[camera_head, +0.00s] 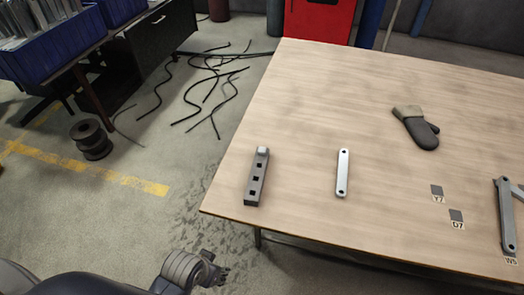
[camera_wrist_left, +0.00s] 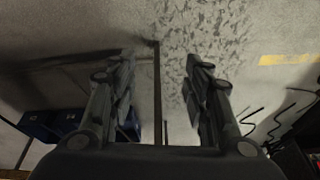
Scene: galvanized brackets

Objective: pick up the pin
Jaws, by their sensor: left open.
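A dark square bar with several holes (camera_head: 257,180) lies on the wooden table (camera_head: 310,90) near its left edge. A small light-grey piece (camera_head: 263,151) sits at the bar's far end; it may be the head of the pin, but I cannot be sure. My left gripper (camera_head: 222,274) is off the table, below and left of the bar, above the floor. In the left wrist view its two fingers (camera_wrist_left: 160,75) are apart with nothing between them. My right gripper is not in view.
A silver flat link (camera_head: 342,173) lies right of the bar. Cables (camera_head: 215,85) and a spool (camera_head: 91,139) are on the floor. The table's left middle is clear.

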